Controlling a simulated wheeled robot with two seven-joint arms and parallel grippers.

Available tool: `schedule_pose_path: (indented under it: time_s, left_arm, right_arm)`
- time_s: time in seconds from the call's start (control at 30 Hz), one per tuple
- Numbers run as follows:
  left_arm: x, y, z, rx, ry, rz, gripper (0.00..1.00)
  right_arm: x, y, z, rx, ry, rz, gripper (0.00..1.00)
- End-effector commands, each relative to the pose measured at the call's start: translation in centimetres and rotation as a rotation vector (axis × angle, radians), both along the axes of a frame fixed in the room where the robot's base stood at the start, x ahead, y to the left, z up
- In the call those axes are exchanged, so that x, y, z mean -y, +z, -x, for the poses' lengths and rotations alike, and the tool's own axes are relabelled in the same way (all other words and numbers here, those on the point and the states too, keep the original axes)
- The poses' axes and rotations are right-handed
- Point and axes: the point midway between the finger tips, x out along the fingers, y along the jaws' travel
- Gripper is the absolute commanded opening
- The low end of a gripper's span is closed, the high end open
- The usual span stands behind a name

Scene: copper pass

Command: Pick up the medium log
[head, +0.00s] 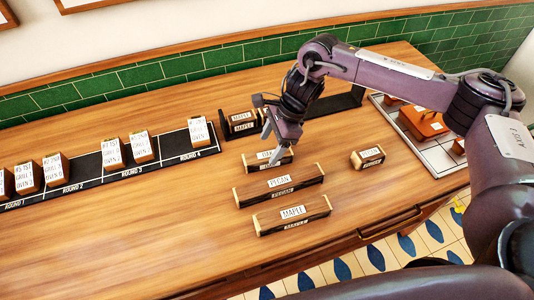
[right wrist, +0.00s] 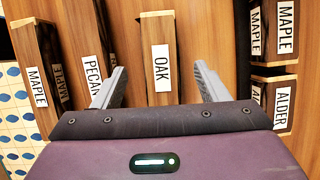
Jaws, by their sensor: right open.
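Three labelled logs lie in a row on the wooden counter. The oak log (head: 246,163) is the farthest, the long pecan log (head: 247,197) is in the middle, and the maple log (head: 265,224) is nearest. A shorter block-like log (head: 368,157) lies apart to the right. My right gripper (head: 275,146) is open over the oak log and partly covers it. In the right wrist view, the oak log (right wrist: 158,25) shows between the spread fingers (right wrist: 159,76), with gaps on both sides. The pecan log (right wrist: 93,35) and maple log (right wrist: 35,55) are to its left. My left gripper is out of view.
A black rack (head: 172,150) holds several labelled blocks at left. Another dark rack (head: 345,101) with maple-labelled pieces (head: 240,125) stands behind the logs. A tray (head: 389,120) with orange-brown pieces is at right. The counter's front left is clear.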

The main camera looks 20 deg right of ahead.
Motion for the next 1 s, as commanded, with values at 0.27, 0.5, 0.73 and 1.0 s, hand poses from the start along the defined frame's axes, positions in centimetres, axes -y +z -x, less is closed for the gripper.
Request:
schedule_pose_path:
  time_s: [0.27,0.5,0.73,1.0]
  left_arm:
    - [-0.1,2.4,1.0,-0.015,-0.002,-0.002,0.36]
    - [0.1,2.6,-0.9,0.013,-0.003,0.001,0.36]
    - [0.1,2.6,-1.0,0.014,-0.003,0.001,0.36]
    - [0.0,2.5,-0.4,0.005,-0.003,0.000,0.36]
  right_arm:
    - [-0.8,-3.8,0.1,-0.003,0.000,0.001,0.67]
    - [-0.9,-4.7,0.0,-0.001,-0.001,0.002,0.67]
    - [-0.9,-4.6,0.0,-0.001,-0.001,0.002,0.49]
    - [-1.0,-4.6,0.0,0.000,-0.001,0.001,0.15]
